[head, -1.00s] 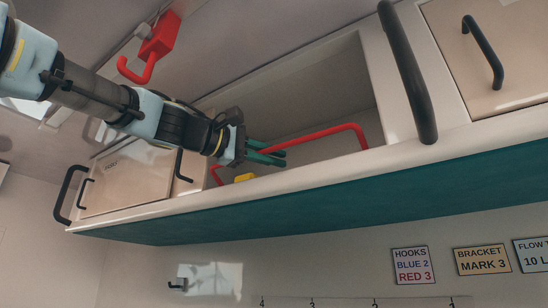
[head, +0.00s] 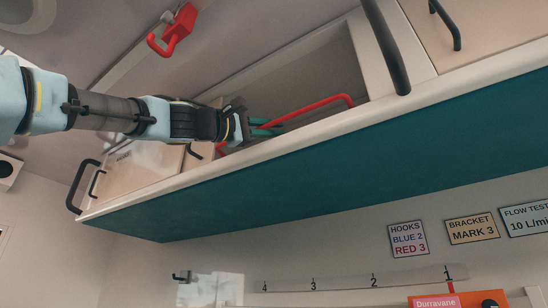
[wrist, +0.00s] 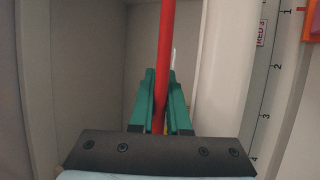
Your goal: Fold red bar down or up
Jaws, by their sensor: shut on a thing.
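The red bar (head: 310,108) runs across the front of an open overhead compartment and bends at its right end. In the wrist view the red bar (wrist: 167,45) passes between the green fingers of my gripper (wrist: 160,95). In the head view my gripper (head: 262,128) is at the left part of the bar, at the compartment's opening. It is shut on the bar. The bar's left end is partly hidden behind my gripper.
A thick dark handle (head: 386,45) stands right of the compartment. A red hook (head: 174,30) hangs from the ceiling above my arm. The cabinet's teal underside (head: 300,170) slopes below. Signs (head: 408,238) and a numbered strip (head: 345,281) are on the wall.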

